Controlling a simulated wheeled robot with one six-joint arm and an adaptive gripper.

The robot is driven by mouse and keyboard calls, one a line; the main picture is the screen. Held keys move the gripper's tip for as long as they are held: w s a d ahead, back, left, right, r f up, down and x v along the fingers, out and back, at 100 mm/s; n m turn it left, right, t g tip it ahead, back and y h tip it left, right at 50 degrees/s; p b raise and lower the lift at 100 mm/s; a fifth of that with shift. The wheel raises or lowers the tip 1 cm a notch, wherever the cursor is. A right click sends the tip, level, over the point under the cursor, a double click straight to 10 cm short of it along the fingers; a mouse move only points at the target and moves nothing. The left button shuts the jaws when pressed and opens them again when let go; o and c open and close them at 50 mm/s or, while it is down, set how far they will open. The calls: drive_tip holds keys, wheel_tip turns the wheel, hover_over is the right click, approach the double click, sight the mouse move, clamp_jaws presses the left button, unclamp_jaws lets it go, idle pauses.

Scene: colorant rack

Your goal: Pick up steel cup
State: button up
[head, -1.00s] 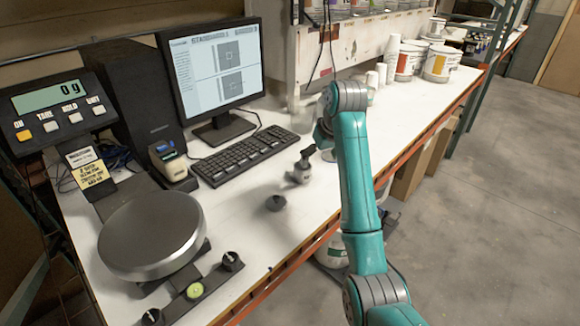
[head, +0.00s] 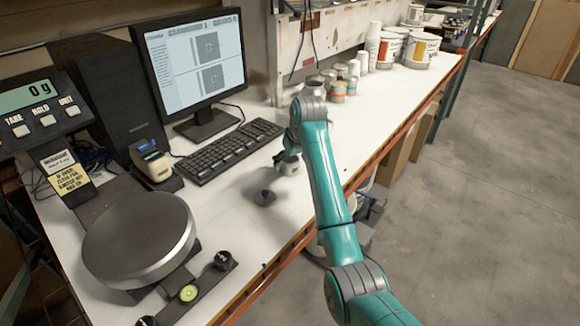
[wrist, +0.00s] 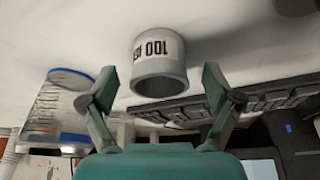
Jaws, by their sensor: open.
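The steel cup (wrist: 160,80) is a grey cylinder with black lettering on a pale label. In the wrist view, which looks upside down, its open rim faces the lower side of the picture. My gripper (wrist: 159,76) is open, with one teal finger on each side of the cup's rim and visible gaps between them. Nothing is held. In the head view a small grey cup (head: 287,166) stands on the white bench beside my arm, right of the keyboard. The gripper itself is mostly hidden there by my arm.
A clear container with blue bands (wrist: 62,100) stands left of the fingers in the wrist view. The keyboard (head: 228,150) lies near the cup. The scale plate (head: 140,238) is at the left. Small cans (head: 338,90) stand farther back.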

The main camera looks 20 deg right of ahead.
drive_tip(key=shift+x, duration=1)
drive_tip(key=c, duration=1.4)
drive_tip(key=shift+r, duration=0.15)
